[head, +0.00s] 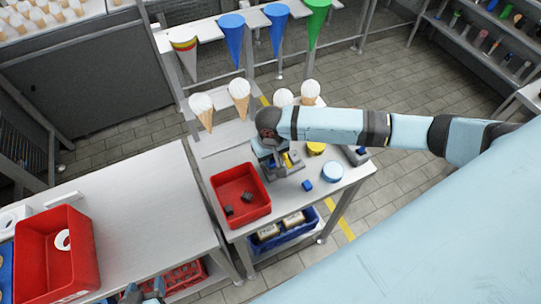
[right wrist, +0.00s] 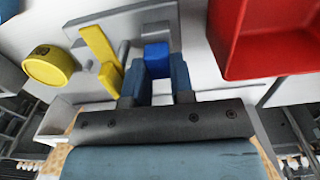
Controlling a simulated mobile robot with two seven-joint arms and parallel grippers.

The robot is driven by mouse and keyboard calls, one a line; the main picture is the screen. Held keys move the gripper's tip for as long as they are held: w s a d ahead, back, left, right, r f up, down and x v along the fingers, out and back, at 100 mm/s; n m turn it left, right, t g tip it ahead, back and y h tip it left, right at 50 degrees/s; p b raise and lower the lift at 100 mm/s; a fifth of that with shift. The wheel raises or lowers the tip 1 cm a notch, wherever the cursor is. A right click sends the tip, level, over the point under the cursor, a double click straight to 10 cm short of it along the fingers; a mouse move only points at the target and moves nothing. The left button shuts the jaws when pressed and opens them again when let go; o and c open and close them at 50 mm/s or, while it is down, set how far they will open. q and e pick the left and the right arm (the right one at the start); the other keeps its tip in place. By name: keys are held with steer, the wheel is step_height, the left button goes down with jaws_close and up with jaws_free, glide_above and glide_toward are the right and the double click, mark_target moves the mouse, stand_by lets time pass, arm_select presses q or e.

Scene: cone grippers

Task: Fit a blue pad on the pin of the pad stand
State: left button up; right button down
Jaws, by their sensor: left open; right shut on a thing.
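My right gripper (right wrist: 157,72) is shut on a blue pad (right wrist: 156,56), which shows between its fingers in the right wrist view. In the head view this gripper (head: 272,160) is low over the grey pad stand (head: 291,174), partly hiding it. Another blue pad (head: 307,185) lies loose on the table. My left gripper (head: 143,292) is open at the bottom edge of the head view, partly cut off.
A red bin (head: 226,214) with dark pieces stands left of the stand. Ice-cream cones stand behind.

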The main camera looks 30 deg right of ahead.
steer(key=shift+f, duration=0.35)
stand_by(0.5)
steer(key=c, duration=0.9)
jaws_free()
steer(key=shift+a, duration=0.1)
steer(key=shift+o, duration=0.5)
steer(key=shift+w+d, duration=0.1)
steer(key=shift+d, duration=0.1)
steer(key=shift+c, duration=0.6)
